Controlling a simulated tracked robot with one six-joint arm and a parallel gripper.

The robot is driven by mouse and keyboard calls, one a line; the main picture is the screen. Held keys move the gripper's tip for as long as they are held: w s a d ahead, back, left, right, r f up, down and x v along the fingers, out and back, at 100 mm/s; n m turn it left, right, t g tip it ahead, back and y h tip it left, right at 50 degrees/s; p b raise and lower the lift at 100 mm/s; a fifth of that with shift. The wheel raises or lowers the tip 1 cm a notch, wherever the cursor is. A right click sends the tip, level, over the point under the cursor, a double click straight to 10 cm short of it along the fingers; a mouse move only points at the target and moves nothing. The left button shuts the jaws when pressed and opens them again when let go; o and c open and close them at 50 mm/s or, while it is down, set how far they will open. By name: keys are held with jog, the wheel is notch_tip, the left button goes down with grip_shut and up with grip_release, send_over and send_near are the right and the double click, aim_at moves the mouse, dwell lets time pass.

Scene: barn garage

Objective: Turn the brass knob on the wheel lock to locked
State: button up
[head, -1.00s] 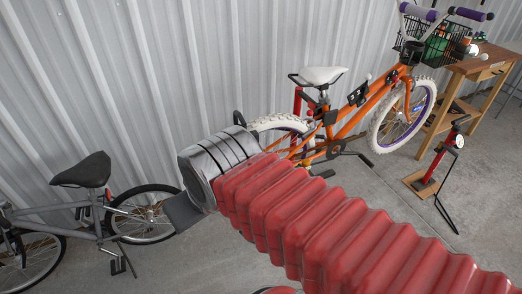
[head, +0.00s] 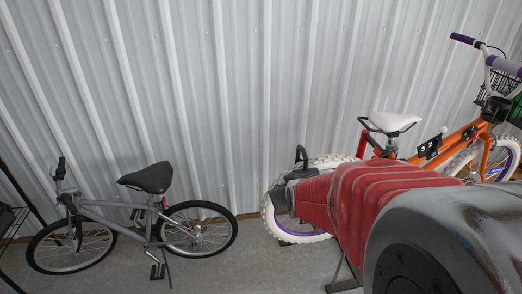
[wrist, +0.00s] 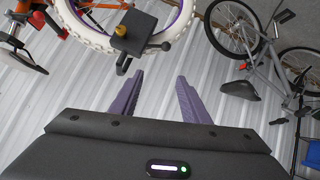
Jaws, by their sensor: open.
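The wheel lock (wrist: 142,38) is a dark, flat box beside the white tyre (wrist: 85,32) of the orange bicycle, at the top middle of the wrist view. A small brass knob (wrist: 121,30) sits on its face, and a dark bar sticks out to its right. Which setting the knob is at is too small to tell. My gripper (wrist: 160,77) has two purple fingers, spread open and empty. In the picture the fingertips lie just below the lock, apart from it.
The orange bicycle (head: 462,136), with a white saddle (head: 393,122), stands by the corrugated metal wall (head: 255,80). A grey bicycle (head: 120,225) with a black saddle stands to its left. Concrete floor between the two bicycles is clear.

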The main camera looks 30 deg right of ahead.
jog(key=s+d+f+t, duration=0.1)
jog(key=d+f+t, duration=0.4)
jog(key=d+f, duration=0.65)
jog(key=s+d+f+m+t+h, duration=0.1)
jog(key=s+f+m+t, duration=0.1)
jog(key=s, duration=0.4)
jog(key=shift+d+m+t, duration=0.2)
jog(key=shift+m+t, duration=0.1)
jog(key=shift+t, duration=0.1)
jog(key=shift+w, duration=0.1)
jog(key=x, duration=1.3)
jog(key=shift+w+d, duration=0.15)
jog(key=shift+w, duration=0.2)
jog(key=shift+f, duration=0.1)
jog(key=shift+c, duration=0.4)
